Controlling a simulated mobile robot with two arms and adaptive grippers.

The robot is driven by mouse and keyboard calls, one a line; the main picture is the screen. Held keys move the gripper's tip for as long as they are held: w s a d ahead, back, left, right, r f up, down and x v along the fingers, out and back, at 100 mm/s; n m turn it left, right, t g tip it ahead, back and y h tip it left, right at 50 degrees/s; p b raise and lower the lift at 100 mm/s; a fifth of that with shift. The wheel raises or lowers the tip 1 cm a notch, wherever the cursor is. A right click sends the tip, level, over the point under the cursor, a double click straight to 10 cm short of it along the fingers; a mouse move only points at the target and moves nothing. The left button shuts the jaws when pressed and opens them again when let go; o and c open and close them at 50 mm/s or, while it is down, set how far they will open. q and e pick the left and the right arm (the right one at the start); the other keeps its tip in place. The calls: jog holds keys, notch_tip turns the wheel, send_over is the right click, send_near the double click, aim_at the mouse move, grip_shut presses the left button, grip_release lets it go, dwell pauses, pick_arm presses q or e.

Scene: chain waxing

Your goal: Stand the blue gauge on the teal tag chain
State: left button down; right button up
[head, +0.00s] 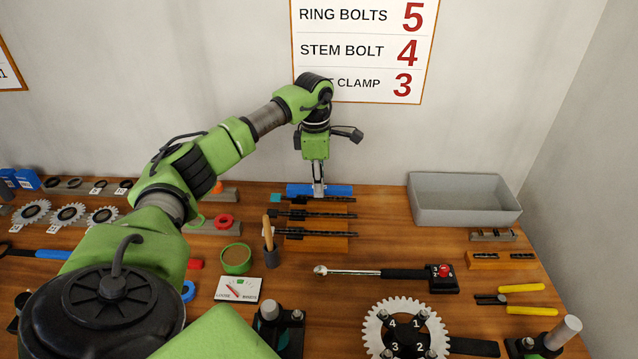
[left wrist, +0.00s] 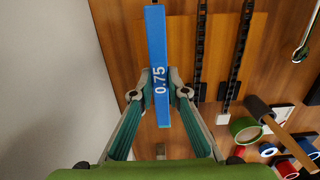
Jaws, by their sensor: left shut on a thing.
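The blue gauge (head: 337,190), a long bar marked 0.75 (left wrist: 157,40), is held crosswise between the fingertips of my left gripper (head: 319,187). In the left wrist view the two fingers (left wrist: 159,88) press on its sides near the number. The gauge is over the rearmost of the chains on wooden blocks. The teal tag (head: 276,198) shows at the left end of that rear chain (head: 335,199), just in front of the gauge. I cannot tell whether the gauge touches the chain. My right gripper is not in view.
Two more chains (head: 322,214) (head: 325,234) lie on blocks in front. A grey bin (head: 464,202) is at the back right. The wall is close behind.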

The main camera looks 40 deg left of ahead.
pick_arm(q)
jog(key=shift+f, duration=0.25)
dwell(0.5)
jog(key=c, duration=1.9)
grip_release()
jog(key=shift+r, duration=0.1)
notch_tip(320, 180, up, 12)
jog(key=shift+s+a, duration=0.15)
jog(key=shift+s, duration=0.1)
jog(key=shift+f, duration=0.2)
